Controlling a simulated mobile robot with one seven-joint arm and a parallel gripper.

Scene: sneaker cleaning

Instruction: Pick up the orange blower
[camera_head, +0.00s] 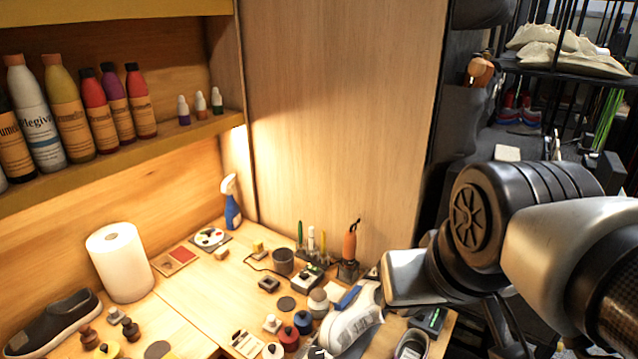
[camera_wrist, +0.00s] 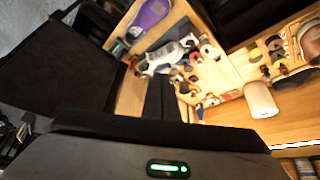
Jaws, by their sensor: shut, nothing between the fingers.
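An upright orange tool with a black top and a loop (camera_head: 350,243), which looks like the orange blower, stands in a dark base at the back right of the workbench, by the wooden panel. I cannot make it out clearly in the wrist view. My gripper (camera_wrist: 160,100) shows in the wrist view as dark fingers above the dark housing with a green light. It is shut and empty, above the bench area. In the head view my arm comes in from the right, to the right of the orange tool; the fingertips are not clear there.
A white sneaker (camera_head: 352,322) lies in front of the orange tool. Several small bottles and jars crowd the bench around it. A paper roll (camera_head: 120,262), a dark shoe (camera_head: 52,322) and a blue spray bottle (camera_head: 231,203) stand farther left. A shelf (camera_head: 120,160) holds bottles above.

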